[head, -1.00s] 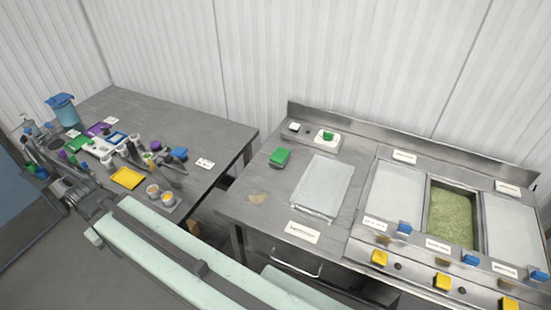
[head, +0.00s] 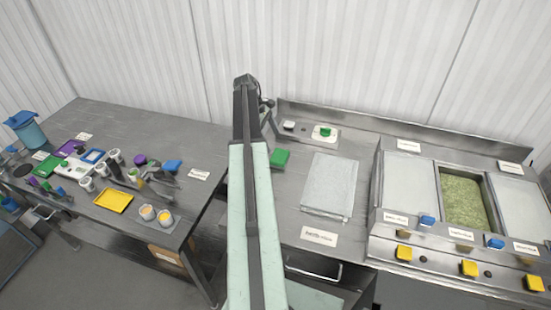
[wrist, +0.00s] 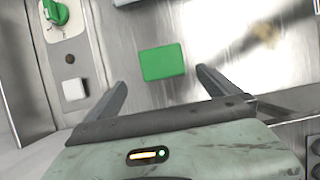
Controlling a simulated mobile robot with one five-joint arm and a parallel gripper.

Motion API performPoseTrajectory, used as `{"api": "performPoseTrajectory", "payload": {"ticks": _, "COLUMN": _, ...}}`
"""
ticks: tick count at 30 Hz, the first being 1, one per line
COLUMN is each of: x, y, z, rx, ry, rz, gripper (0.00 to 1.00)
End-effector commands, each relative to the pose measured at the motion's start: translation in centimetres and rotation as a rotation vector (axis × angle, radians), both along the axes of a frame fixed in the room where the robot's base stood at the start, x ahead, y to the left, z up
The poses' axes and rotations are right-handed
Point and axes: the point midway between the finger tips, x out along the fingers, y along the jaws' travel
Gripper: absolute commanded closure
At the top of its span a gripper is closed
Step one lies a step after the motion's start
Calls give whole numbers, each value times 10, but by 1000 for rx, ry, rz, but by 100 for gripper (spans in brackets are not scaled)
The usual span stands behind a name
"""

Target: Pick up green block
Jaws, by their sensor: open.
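The green block (head: 280,158) lies on the steel counter, left of the grey-white tray. In the wrist view the green block (wrist: 163,62) sits on bare metal, ahead of and between the fingertips. My gripper (wrist: 160,84) is open and empty, with one finger on each side of the view. The block appears apart from both fingers; the exact height above the counter is hard to tell. In the head view my arm reaches toward the back wall, just left of the block, and the gripper's fingers are mostly hidden there.
A white plate with a green knob (head: 325,132) and a small white block (head: 289,126) stand at the counter's back. A grey-white tray (head: 322,208) is right of the block. The left table (head: 150,130) holds several cups and coloured trays.

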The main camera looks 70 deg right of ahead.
Motion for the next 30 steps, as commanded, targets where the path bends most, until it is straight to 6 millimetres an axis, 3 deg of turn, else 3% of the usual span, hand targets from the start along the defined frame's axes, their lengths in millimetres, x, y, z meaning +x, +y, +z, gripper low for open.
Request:
{"api": "performPoseTrajectory", "payload": {"ticks": 4, "x": -6, "y": -1, "z": -5, "rx": 0, "ry": 1, "rz": -4, "gripper": 0}}
{"api": "performPoseTrajectory", "payload": {"ticks": 9, "x": -17, "y": -3, "z": -26, "rx": 0, "ry": 0, "rz": -11, "gripper": 0}}
{"api": "performPoseTrajectory", "payload": {"ticks": 14, "x": -20, "y": -4, "z": -27, "rx": -1, "ry": 0, "rz": -12, "gripper": 0}}
{"api": "performPoseTrajectory", "payload": {"ticks": 24, "x": -41, "y": -1, "z": -74, "rx": -1, "ry": 0, "rz": -15, "gripper": 0}}
{"api": "performPoseTrajectory", "payload": {"ticks": 30, "x": -43, "y": -1, "z": -71, "rx": 0, "ry": 0, "rz": -14, "gripper": 0}}
